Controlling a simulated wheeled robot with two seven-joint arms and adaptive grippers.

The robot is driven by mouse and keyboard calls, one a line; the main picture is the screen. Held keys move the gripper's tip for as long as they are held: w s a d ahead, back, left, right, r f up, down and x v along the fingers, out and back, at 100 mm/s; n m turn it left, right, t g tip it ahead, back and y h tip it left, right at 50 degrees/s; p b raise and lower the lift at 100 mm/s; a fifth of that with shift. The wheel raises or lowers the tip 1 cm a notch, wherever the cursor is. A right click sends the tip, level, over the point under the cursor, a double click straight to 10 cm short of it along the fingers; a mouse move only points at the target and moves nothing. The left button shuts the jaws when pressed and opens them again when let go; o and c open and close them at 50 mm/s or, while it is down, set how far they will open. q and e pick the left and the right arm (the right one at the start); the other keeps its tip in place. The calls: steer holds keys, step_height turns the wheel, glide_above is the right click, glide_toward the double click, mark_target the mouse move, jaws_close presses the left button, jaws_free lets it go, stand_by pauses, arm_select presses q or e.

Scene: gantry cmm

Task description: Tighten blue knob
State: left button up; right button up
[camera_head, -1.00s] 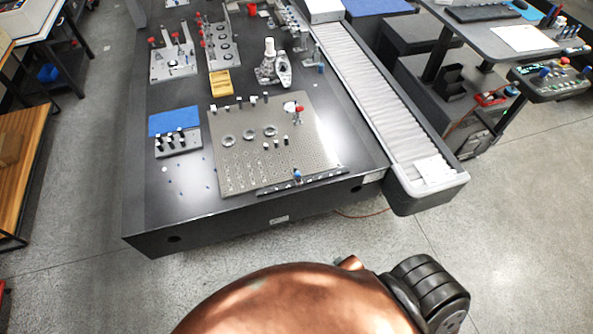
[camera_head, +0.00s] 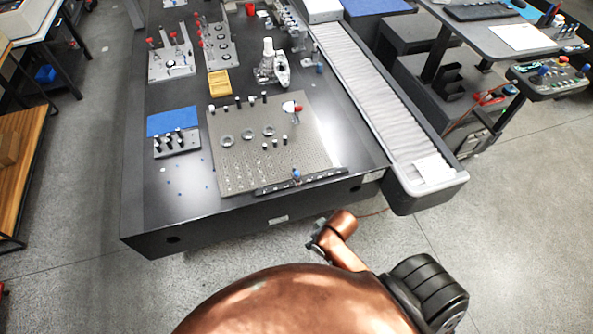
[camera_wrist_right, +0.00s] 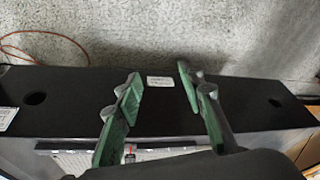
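The small blue knob (camera_head: 297,174) stands on a black rail (camera_head: 325,181) along the front edge of the perforated metal plate (camera_head: 235,180). In the right wrist view, my right gripper (camera_wrist_right: 160,85) is open, its two green-padded fingers apart with nothing between them. Behind the fingers are the table's dark front face and its white label. I cannot make out the blue knob in that view. In the head view, my right arm is in front of the table, below and right of the knob and apart from it. My left gripper is not in view.
The plate carries several black-and-white pins, metal rings and a red-topped clamp (camera_head: 293,107). A pin block (camera_head: 177,145) and blue pad (camera_head: 172,121) lie to its left. A grey conveyor (camera_head: 385,100) runs along the table's right side. Floor in front is clear.

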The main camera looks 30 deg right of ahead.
steer(key=w+a+f+n+g, duration=0.1)
steer(key=w+a+n, duration=0.1)
steer(key=w+a, duration=0.35)
step_height(320, 180, up, 10)
steer(key=m+g+h, duration=0.1)
steer(key=m+g, duration=0.1)
steer(key=m, duration=0.1)
glide_above(297, 173)
steer(key=shift+a, duration=0.1)
steer(key=shift+w, duration=0.15)
step_height(297, 173, down, 7)
steer(key=shift+f+b, duration=0.2)
steer(key=shift+b, duration=0.25)
steer(key=shift+c, duration=0.3)
jaws_close()
